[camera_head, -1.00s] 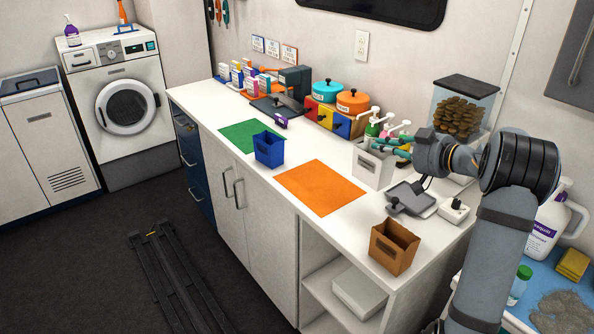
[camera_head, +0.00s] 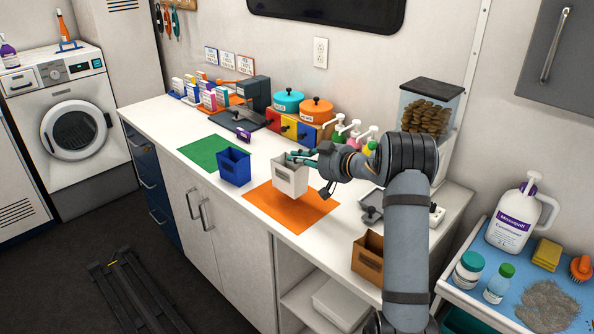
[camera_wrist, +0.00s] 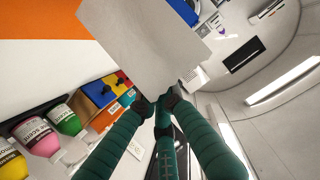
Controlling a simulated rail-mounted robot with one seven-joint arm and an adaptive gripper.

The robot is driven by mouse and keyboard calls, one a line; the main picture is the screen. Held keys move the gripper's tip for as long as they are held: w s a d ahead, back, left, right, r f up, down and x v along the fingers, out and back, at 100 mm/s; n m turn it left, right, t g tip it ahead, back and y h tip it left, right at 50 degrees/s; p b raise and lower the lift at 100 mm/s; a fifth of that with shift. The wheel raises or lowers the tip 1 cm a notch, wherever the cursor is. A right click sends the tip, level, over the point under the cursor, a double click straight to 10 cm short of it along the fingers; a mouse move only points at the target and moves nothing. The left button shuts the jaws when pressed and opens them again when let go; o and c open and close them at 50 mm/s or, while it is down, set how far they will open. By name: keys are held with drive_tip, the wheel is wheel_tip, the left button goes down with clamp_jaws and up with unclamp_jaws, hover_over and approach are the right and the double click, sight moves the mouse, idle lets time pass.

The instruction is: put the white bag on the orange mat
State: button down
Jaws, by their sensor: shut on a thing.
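The white bag (camera_head: 289,178) is held by my gripper (camera_head: 297,158) at its upper edge, above the far part of the orange mat (camera_head: 275,216). The bag looks upright, and whether its bottom touches the mat is hard to tell. In the wrist view the bag (camera_wrist: 145,45) fills the upper middle, with my green-banded fingers (camera_wrist: 165,105) closed at its edge. The orange mat (camera_wrist: 50,15) shows at the upper left there. In the head view the mat's near and right parts are bare.
A blue bin (camera_head: 234,168) stands left of the mat, by a green mat (camera_head: 203,152). A brown bin (camera_head: 367,258) stands at the near right. A grey scale (camera_head: 372,208) lies right of the mat. Pump bottles (camera_head: 352,132) and coloured drawers (camera_head: 290,127) line the back.

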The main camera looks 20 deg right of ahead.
drive_tip(key=shift+f, duration=1.95)
drive_tip(key=shift+f, duration=0.15)
drive_tip(key=c, duration=1.9)
unclamp_jaws()
drive_tip(key=shift+c, duration=0.2)
